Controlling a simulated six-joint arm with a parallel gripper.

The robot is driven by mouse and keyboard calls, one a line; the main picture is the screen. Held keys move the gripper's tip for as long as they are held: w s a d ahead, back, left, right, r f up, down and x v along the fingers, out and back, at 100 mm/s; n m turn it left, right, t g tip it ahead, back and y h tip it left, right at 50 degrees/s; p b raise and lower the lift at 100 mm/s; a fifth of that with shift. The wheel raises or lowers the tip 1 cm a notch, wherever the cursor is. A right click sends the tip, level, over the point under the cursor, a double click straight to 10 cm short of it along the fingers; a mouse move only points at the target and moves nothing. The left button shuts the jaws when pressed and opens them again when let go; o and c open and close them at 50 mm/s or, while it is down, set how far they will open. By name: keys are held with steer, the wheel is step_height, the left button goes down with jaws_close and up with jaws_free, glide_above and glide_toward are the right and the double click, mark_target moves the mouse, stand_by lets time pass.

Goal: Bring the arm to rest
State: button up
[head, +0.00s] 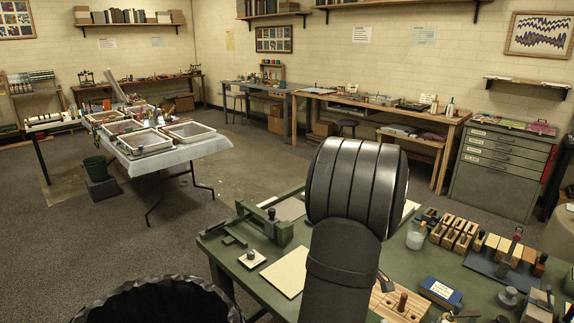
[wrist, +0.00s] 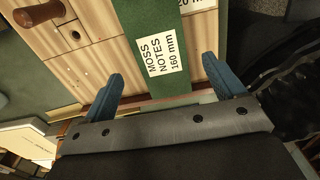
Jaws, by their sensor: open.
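My gripper (wrist: 160,68) shows in the wrist view with its two blue fingers spread apart. A green strip with a white label reading "MOSS NOTES 160 mm" (wrist: 163,56) lies in view between and beyond the fingers. I cannot tell how far it is from them, but I see no finger closed on it. In the head view my dark arm (head: 345,245) rises over the green worktable (head: 245,263), and my gripper is hidden there.
Pale wooden boards (wrist: 85,45) flank the strip. The worktable bears a cream sheet (head: 286,271), wooden blocks (head: 465,236), a jar (head: 416,238) and a blue box (head: 440,292). A table with white trays (head: 190,131) stands at left. Open carpet lies between.

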step_height(320, 180, up, 6)
steer(key=w+d+f, duration=0.2)
steer(key=w+d, duration=0.1)
steer(key=d, duration=0.5)
steer(key=w+d+f, duration=0.1)
steer(key=w+d, duration=0.2)
steer(key=d, duration=0.6)
steer(key=w+d+f, duration=0.2)
steer(key=w+d, duration=0.1)
steer(key=d, duration=0.5)
steer(key=w+a+f, duration=0.3)
steer(key=w+f, duration=0.1)
steer(key=w, duration=0.2)
steer(key=shift+m, duration=0.4)
steer(key=shift+o, duration=1.4)
